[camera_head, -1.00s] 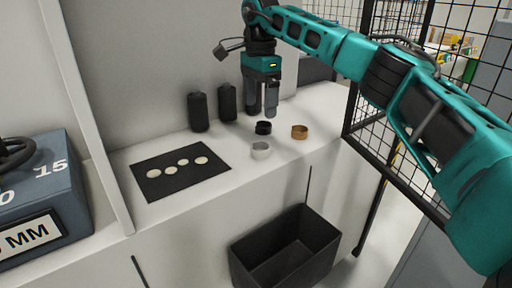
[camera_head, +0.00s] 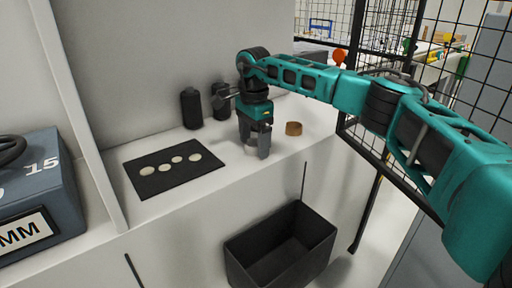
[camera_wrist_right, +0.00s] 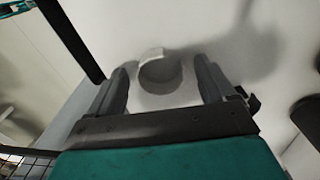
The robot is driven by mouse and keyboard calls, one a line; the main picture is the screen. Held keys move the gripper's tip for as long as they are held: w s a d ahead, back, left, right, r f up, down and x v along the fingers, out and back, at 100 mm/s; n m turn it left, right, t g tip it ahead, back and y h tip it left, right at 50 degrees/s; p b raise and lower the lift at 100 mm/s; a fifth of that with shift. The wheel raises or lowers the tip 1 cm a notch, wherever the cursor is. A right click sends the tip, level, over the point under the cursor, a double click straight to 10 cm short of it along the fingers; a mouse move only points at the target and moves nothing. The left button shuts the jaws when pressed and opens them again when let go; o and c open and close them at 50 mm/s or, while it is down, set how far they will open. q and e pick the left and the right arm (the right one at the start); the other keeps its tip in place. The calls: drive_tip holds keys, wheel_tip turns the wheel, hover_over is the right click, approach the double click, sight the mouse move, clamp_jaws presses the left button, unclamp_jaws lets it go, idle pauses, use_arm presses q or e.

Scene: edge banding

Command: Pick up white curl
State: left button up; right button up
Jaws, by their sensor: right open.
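The white curl (camera_head: 250,151) is a short, pale ring standing on the white counter. In the head view it is mostly hidden behind the fingers of my right gripper (camera_head: 254,148). In the right wrist view the white curl (camera_wrist_right: 160,74) shows between the two open fingers of the right gripper (camera_wrist_right: 162,82), with a gap on each side. The gripper points down over it and holds nothing. A brown curl (camera_head: 293,128) stands to the right on the counter. The black curl is hidden in the head view. My left gripper is not in view.
A black mat (camera_head: 192,182) with several pale discs lies left on the counter (camera_head: 222,190). Dark bottles (camera_head: 191,108) stand at the back. A black bin (camera_head: 280,250) is below the front edge. A mesh fence (camera_head: 470,70) is at right.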

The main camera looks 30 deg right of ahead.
drive_tip(key=c, duration=1.1)
drive_tip(key=shift+r, duration=0.2)
